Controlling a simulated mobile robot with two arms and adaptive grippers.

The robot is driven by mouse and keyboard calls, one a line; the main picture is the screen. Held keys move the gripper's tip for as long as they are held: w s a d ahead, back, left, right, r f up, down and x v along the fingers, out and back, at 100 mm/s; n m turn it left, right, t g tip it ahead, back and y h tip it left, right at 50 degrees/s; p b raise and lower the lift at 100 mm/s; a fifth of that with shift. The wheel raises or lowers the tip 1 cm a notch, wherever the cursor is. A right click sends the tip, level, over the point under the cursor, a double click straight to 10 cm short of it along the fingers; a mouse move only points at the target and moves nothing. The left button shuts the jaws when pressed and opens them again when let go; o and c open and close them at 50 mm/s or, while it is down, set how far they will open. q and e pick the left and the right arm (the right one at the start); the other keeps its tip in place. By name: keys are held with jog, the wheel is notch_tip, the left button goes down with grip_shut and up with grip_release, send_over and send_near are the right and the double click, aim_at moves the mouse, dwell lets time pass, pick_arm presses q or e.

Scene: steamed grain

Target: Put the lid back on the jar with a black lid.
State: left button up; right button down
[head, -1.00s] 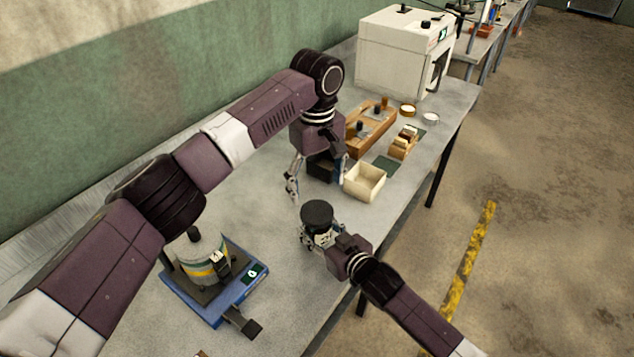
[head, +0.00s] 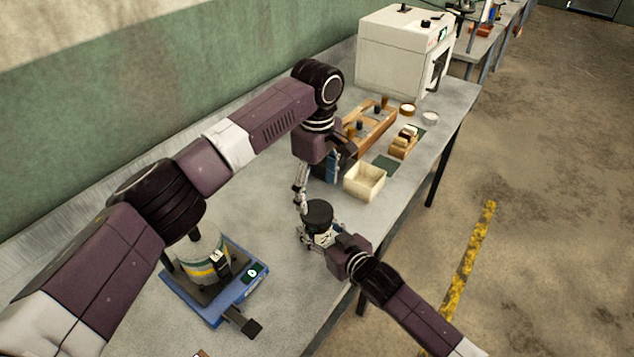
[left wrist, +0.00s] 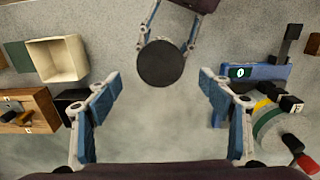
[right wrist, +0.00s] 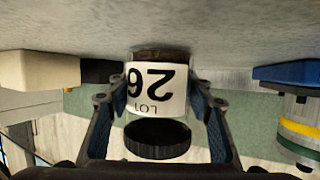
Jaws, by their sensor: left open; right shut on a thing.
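The black lid (head: 317,212) is on top of a jar with a white label reading "LOT 26" (right wrist: 150,90). The right wrist view shows the lid (right wrist: 157,140) at the jar's top end; I cannot tell how firmly it sits. My right gripper (head: 318,238) is shut around the jar's body and holds it upright by the table's front edge. My left gripper (head: 301,203) is open and empty, just behind the jar. In the left wrist view the lid (left wrist: 160,63) lies ahead of its spread fingers, without contact.
A blue scale (head: 240,290) bearing a banded container (head: 205,262) stands at the near left. A cream open box (head: 366,180), a wooden rack (head: 372,128) and a small wooden holder (head: 404,142) lie toward the back right. A white oven-like machine (head: 395,60) stands behind them.

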aim_at(317, 211)
pick_arm(q)
notch_tip(317, 211, down, 6)
jog(key=shift+f, duration=0.1)
dwell(0.4)
